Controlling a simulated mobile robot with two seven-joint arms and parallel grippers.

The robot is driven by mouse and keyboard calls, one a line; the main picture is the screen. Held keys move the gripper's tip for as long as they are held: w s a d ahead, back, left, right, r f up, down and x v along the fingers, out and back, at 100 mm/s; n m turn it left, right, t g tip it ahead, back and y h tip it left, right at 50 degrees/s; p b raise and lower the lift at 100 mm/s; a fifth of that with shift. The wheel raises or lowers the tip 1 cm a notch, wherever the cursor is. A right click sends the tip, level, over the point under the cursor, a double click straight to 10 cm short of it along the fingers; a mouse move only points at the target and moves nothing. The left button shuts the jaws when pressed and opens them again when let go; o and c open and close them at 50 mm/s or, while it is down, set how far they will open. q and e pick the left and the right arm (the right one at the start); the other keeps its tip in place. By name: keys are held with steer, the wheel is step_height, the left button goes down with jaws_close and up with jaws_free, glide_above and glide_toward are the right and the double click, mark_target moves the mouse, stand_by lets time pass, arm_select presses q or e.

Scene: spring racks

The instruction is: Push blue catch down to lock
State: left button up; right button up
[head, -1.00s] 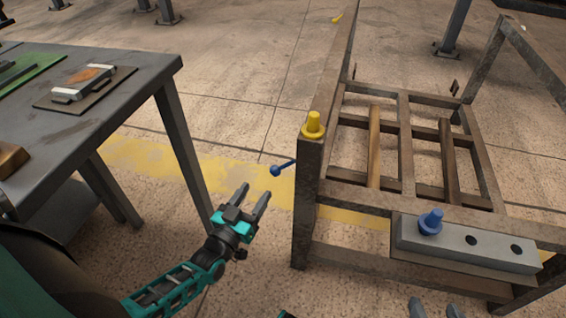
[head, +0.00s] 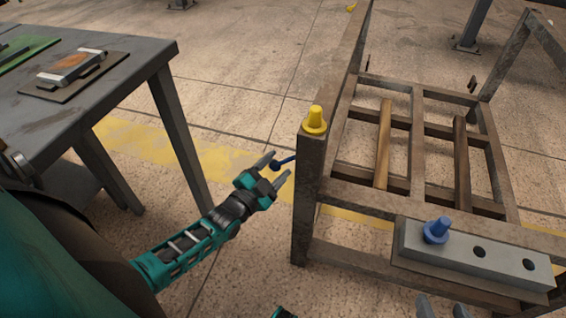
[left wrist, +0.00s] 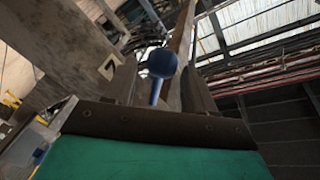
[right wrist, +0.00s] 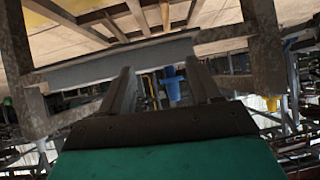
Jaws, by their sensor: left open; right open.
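The blue catch is a short lever with a round knob (head: 277,166), sticking out from the left side of the rack's front post (head: 308,200). My left gripper (head: 279,167) is open, its fingers on either side of the knob in the head view. In the left wrist view the knob (left wrist: 162,64) shows between the two open fingers; I cannot tell whether they touch it. My right gripper (head: 440,308) is open at the bottom edge of the head view, below the grey block. In the right wrist view a blue peg (right wrist: 172,86) shows beyond its fingers.
A yellow peg (head: 315,120) stands on top of the post. A blue peg (head: 437,230) stands in a grey block (head: 510,272) with open holes on the rack's front. A grey table (head: 120,75) stands to the left, with bare floor between.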

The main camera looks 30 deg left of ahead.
mark_target(278, 166)
arm_select(q)
steer(key=shift+w+d+b, duration=0.1)
steer(key=shift+w+b, duration=0.3)
steer(key=shift+w, duration=1.4)
jaws_close()
